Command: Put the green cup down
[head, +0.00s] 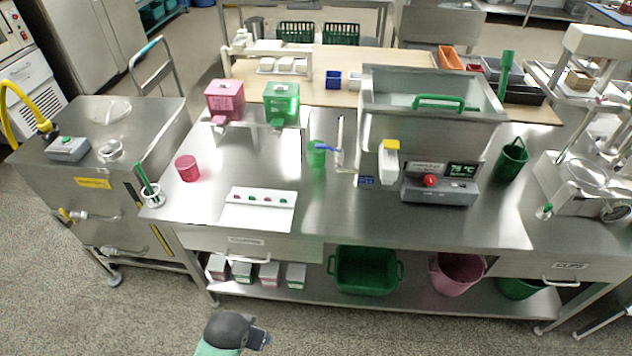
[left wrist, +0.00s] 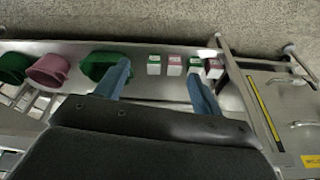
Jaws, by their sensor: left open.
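A bright green cup (head: 316,153) stands upright on the steel table, right beside a small tap with a blue handle (head: 327,148). It looks slightly see-through, and the tap partly overlaps its right side. My left gripper (head: 260,335) is low in front of the table, at the bottom edge of the head view, well away from the cup. In the left wrist view its two blue fingers (left wrist: 158,75) are spread apart with nothing between them. The green cup does not show in the left wrist view. My right gripper is in neither view.
A pink cup (head: 187,168) stands at the table's left. A white panel with small coloured knobs (head: 258,210) lies near the front. A control box (head: 438,188) and dark green pail (head: 511,160) stand right. Bare steel (head: 345,222) lies front centre. Below, a shelf holds bins (head: 366,272).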

